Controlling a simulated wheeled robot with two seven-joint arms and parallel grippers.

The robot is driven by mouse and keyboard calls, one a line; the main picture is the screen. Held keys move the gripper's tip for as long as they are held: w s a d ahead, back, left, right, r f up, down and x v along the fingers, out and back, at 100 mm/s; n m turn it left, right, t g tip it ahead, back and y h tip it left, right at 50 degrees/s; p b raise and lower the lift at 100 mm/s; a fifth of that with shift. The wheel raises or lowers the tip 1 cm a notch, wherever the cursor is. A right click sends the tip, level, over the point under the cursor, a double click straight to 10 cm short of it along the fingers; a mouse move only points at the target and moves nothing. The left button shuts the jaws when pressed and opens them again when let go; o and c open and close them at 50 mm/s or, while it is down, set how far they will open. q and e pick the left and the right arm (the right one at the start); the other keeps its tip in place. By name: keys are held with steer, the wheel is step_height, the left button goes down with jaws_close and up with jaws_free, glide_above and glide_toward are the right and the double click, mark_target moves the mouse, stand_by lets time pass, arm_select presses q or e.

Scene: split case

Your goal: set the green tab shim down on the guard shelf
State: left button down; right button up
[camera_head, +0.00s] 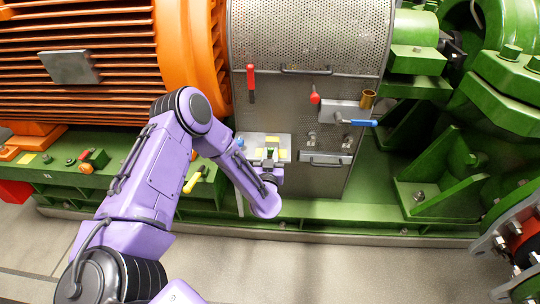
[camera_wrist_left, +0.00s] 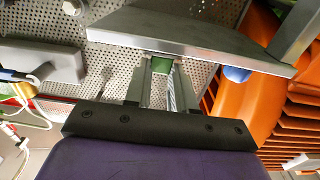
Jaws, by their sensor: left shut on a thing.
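My left gripper (camera_head: 271,158) is in front of the perforated guard, at the guard shelf (camera_head: 284,140). In the left wrist view the fingers of my left gripper (camera_wrist_left: 162,84) are closed on a small green piece, the green tab shim (camera_wrist_left: 161,66). It shows between the fingertips, partly hidden by them. The grey guard shelf (camera_wrist_left: 222,42) spans the top of that view, close beyond the fingertips. I cannot tell whether the shim touches it. Yellow patches show on the shelf in the head view. My right gripper is not in view.
A red handle (camera_head: 251,83) and a blue-handled lever (camera_head: 359,123) stick out from the guard (camera_head: 305,40). A brass cup (camera_head: 368,98) stands right of the shelf. An orange motor (camera_head: 85,40) lies left, green machinery (camera_head: 505,85) right.

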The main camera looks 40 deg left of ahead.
arm_select(q)
steer(key=shift+f, duration=0.3)
steer(key=c, duration=0.9)
jaws_free()
steer(key=shift+o, duration=0.2)
steer(key=v, duration=1)
steer(key=shift+s+d, duration=0.2)
